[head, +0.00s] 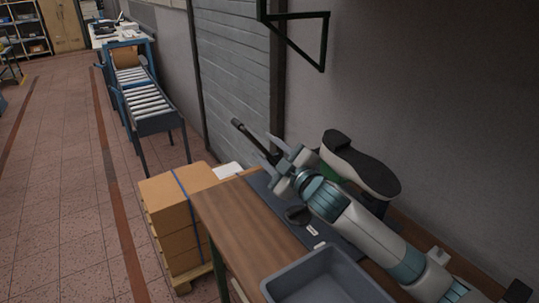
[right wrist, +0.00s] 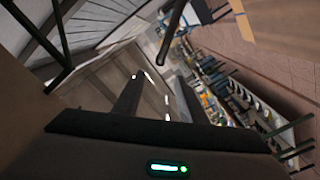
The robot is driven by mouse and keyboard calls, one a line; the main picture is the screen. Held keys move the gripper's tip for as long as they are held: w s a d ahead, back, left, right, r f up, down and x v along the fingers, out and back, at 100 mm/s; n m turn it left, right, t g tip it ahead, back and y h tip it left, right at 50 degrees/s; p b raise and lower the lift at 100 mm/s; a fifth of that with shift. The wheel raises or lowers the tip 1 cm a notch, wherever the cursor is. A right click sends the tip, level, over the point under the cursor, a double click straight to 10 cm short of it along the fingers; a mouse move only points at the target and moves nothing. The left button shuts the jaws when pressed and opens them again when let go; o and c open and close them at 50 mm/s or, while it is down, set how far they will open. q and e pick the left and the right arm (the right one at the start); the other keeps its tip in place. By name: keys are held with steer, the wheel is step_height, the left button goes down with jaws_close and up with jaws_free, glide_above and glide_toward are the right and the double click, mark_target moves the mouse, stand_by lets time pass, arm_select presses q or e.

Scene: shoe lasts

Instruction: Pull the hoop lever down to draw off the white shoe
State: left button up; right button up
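The shoe (head: 362,168) sits sole up at the back of the bench, its dark sole on top and a pale upper showing along its near edge. A green part shows under it. The hoop lever (head: 243,130) is a dark bar with a thick black end, slanting up and left past my right gripper (head: 266,148). In the right wrist view the two fingers of my right gripper (right wrist: 160,82) stand apart, and the dark lever end (right wrist: 171,36) shows beyond them, roughly in line with the gap. I cannot tell whether they touch it. My left gripper is out of view.
A grey bin (head: 325,279) stands at the front of the wooden bench (head: 241,218). A dark plate with a round black knob (head: 297,215) lies behind it. Stacked cardboard boxes (head: 178,217) stand left of the bench. A wall bracket (head: 322,42) juts out above.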

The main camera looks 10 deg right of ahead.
steer(key=shift+s+d, duration=0.2)
steer(key=shift+s, duration=0.4)
steer(key=shift+c, duration=0.7)
steer(key=c, duration=0.5)
steer(key=shift+w+r, duration=0.2)
jaws_close()
steer(key=w+d+r+m+g+y+p, duration=0.1)
steer(key=w+d+r+m+g+p, duration=0.2)
steer(key=m+p, duration=1)
steer(key=w+d+r+m, duration=0.1)
steer(key=w+r+m, duration=0.2)
steer(key=w, duration=0.1)
steer(key=shift+r+y, duration=0.4)
steer(key=shift+w+d, duration=0.1)
